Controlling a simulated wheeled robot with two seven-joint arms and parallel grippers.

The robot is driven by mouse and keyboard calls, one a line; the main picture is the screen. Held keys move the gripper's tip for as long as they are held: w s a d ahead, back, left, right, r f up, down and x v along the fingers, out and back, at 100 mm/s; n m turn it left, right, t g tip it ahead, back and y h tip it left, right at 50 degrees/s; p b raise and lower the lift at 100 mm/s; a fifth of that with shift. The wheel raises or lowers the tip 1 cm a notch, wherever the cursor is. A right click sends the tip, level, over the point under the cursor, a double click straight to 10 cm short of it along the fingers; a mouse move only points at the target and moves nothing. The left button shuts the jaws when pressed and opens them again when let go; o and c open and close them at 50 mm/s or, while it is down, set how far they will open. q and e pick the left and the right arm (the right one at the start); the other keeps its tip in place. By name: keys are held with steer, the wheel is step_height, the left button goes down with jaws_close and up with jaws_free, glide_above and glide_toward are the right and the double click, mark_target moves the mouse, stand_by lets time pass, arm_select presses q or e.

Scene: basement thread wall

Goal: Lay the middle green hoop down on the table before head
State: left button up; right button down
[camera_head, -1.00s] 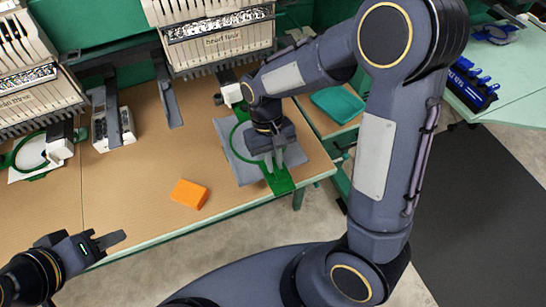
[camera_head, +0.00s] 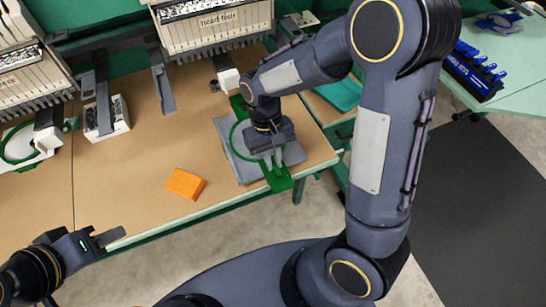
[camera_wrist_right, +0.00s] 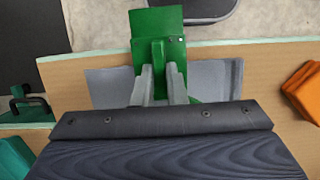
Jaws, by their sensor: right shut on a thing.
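The green hoop (camera_head: 235,137) with grey cloth (camera_head: 225,133) is at the right end of the table (camera_head: 130,195), before the head marked "head four" (camera_head: 215,30). My right gripper (camera_head: 273,164) points down and is shut on the hoop's green bracket (camera_head: 279,181). The bracket (camera_wrist_right: 158,28) also shows between the fingers in the right wrist view, reaching past the table's front edge. The hoop looks flat; whether it touches the table I cannot tell. My arm hides part of the hoop. My left gripper (camera_head: 108,237) is empty near the front edge; its opening is unclear.
An orange block (camera_head: 185,184) lies on the table left of the hoop. Another green hoop (camera_head: 20,145) with white cloth is at the far left machine. A teal tray (camera_head: 340,93) lies to the right. The table's middle is mostly clear.

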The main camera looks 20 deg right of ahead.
steer(key=shift+f, duration=0.1)
steer(key=c, duration=1.4)
jaws_free()
steer(key=v, duration=0.8)
steer(key=s+d+r+t+y, duration=0.1)
steer(key=s+r+t, duration=0.1)
steer(key=s, duration=0.3)
steer(key=s+d+r+m+t+y, duration=0.1)
steer(key=s+d+r+t, duration=0.1)
steer(key=s+t, duration=0.2)
steer(key=s+d+r+m+t+y, duration=0.1)
steer(key=s+d+r+t+y, duration=0.1)
steer(key=s, duration=0.3)
steer(key=shift+s+d+t, duration=0.2)
steer(key=shift+s+t, duration=0.1)
steer(key=shift+t, duration=0.2)
